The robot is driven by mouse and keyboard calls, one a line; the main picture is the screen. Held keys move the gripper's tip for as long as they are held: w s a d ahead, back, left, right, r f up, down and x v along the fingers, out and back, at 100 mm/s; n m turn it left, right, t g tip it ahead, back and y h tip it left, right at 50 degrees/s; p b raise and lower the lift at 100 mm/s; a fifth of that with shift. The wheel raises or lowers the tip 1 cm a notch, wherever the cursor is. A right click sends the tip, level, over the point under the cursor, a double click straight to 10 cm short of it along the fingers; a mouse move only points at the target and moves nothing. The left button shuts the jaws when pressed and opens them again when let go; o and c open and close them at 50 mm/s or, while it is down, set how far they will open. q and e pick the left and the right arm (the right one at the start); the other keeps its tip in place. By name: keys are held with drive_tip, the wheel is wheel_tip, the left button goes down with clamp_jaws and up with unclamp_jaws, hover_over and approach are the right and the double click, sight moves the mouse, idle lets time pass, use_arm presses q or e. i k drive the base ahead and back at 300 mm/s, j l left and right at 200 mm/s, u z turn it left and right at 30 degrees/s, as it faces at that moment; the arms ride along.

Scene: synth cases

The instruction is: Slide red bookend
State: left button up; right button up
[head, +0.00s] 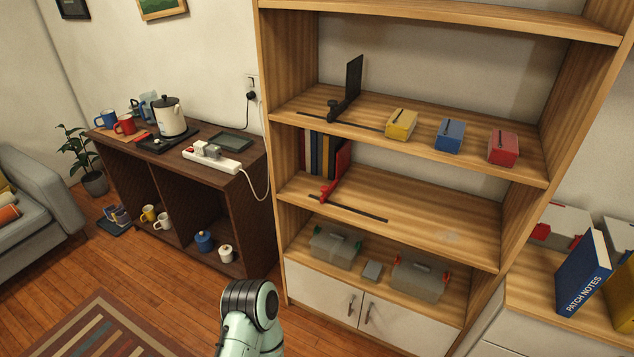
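The red bookend (342,168) stands upright on the middle shelf (440,208) of the wooden bookcase. Its upright plate is at the right end of a short row of books (320,152); I cannot tell whether it touches them. Its low red foot sits on a dark track (362,211) that runs along the front of the shelf to the right. Neither gripper shows. Only a pale green and black link of one of my arms is in view at the bottom, well below and in front of the bookend.
A black bookend (353,80) and yellow (401,124), blue (450,135) and red (503,147) boxes stand on the shelf above. Clear bins (335,247) sit below. The middle shelf is bare right of the red bookend. A dark sideboard (205,205) stands left.

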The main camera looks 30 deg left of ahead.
sight(343, 153)
drive_tip(key=i+j+z, duration=0.15)
drive_tip(key=j, duration=0.95)
drive_tip(key=j+z, duration=0.1)
drive_tip(key=j, duration=1)
